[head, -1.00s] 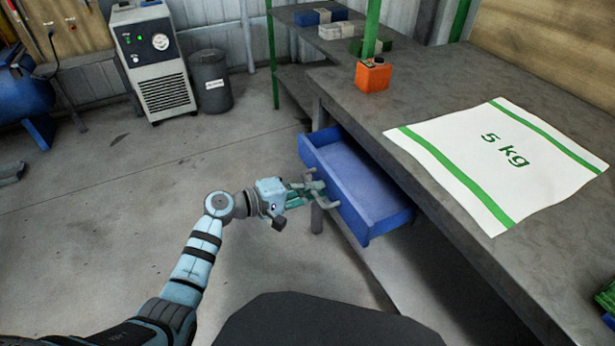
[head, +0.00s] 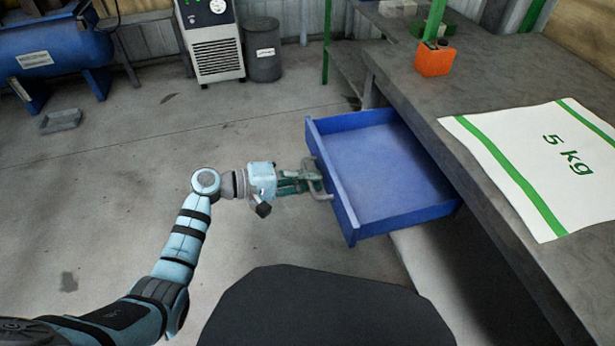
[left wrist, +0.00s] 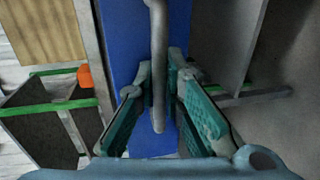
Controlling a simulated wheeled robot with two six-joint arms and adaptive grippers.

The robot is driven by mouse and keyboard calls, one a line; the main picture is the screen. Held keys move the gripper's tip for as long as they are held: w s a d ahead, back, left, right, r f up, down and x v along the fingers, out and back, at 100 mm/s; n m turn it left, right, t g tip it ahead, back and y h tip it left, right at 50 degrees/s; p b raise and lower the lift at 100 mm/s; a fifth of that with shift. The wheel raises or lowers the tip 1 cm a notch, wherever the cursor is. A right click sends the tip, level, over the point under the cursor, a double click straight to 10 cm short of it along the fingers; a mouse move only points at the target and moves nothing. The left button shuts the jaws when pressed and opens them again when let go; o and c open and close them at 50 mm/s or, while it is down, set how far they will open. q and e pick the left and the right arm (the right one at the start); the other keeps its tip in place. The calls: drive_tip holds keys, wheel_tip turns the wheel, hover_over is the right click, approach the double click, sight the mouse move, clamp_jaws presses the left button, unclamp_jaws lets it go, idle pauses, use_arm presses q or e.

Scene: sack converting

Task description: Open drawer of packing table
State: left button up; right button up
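The blue drawer (head: 388,165) of the packing table (head: 500,75) stands well out from under the tabletop in the head view, and it looks empty. A grey bar handle (head: 326,195) is on its front panel. My left gripper (head: 314,183) is at this handle, its arm coming from the left. In the left wrist view the teal fingers (left wrist: 160,85) close in on both sides of the grey handle bar (left wrist: 159,60), with the blue drawer front (left wrist: 125,50) behind. My right gripper is not in view.
A white sack sheet marked 5 kg (head: 545,165) lies on the tabletop, with an orange box (head: 435,59) near its far edge. A grey machine (head: 212,40), a dark bin (head: 262,48) and a blue tank (head: 55,50) stand at the back.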

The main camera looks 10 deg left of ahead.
use_arm(q)
drive_tip(key=o, duration=0.4)
drive_tip(key=shift+s, duration=0.1)
drive_tip(key=v, duration=1.2)
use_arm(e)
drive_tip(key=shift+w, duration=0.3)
